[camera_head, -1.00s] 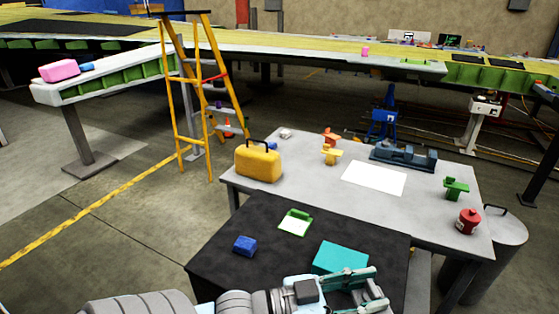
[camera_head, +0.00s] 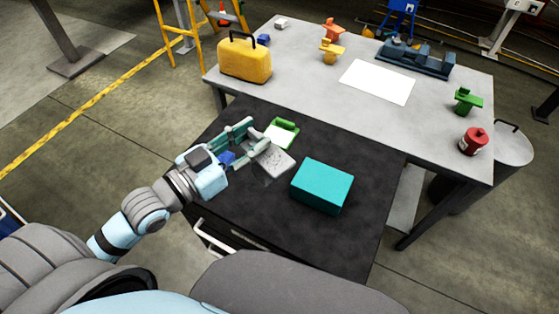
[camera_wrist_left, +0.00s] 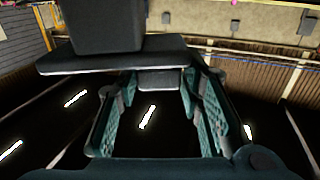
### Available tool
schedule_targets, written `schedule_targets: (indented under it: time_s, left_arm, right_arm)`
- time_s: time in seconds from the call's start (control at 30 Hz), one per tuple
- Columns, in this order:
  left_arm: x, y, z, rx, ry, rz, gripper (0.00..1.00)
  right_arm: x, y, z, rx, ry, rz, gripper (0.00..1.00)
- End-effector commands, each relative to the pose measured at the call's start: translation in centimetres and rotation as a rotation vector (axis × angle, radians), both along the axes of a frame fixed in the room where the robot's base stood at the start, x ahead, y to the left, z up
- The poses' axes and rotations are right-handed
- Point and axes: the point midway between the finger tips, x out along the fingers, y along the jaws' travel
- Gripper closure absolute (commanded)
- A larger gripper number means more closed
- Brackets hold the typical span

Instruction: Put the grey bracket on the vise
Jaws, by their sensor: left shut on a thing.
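The grey bracket (camera_head: 275,161) is a light grey, plate-like part held by my left gripper (camera_head: 260,142), over the dark cart top beside the green-framed piece. The gripper's green fingers are shut on it. In the left wrist view a grey part of the bracket (camera_wrist_left: 158,80) shows between the fingers; the rest of its shape is hard to make out there. The vise (camera_head: 415,58) is a blue-grey, long block at the back right of the grey table, well away from the gripper. My right gripper is not in view.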

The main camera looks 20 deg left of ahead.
Motion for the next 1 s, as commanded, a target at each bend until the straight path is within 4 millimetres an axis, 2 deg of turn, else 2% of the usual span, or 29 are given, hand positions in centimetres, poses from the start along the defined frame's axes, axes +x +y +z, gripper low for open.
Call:
schedule_targets:
  time_s: [0.13,0.3,0.43,0.5,0.57,0.67,0.8,0.9,1.0]
  left_arm:
    - [5.8,3.7,-0.6,0.006,-0.012,0.108,1.00]
    - [12.3,9.0,1.2,0.011,-0.013,0.263,1.00]
    - [14.8,11.4,2.6,0.013,-0.006,0.336,1.00]
    - [15.3,11.9,2.4,0.014,-0.002,0.351,1.00]
    - [15.4,12.0,1.3,0.014,0.001,0.355,1.00]
    - [15.4,11.9,-2.3,0.012,0.005,0.354,1.00]
    - [15.4,11.9,-8.1,0.012,0.002,0.352,1.00]
    - [15.4,11.8,-11.1,0.014,-0.001,0.351,1.00]
    - [15.4,11.8,-12.6,0.015,-0.004,0.350,1.00]
  right_arm:
    - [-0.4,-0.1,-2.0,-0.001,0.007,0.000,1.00]
    - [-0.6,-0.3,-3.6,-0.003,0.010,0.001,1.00]
    - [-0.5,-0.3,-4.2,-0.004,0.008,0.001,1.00]
    - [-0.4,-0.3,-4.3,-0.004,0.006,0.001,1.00]
    - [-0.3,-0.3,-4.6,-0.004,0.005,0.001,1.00]
    - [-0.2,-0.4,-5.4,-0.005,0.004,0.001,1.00]
    - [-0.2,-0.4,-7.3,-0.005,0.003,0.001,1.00]
    - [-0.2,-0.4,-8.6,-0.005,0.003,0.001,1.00]
    - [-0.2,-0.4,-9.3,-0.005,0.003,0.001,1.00]
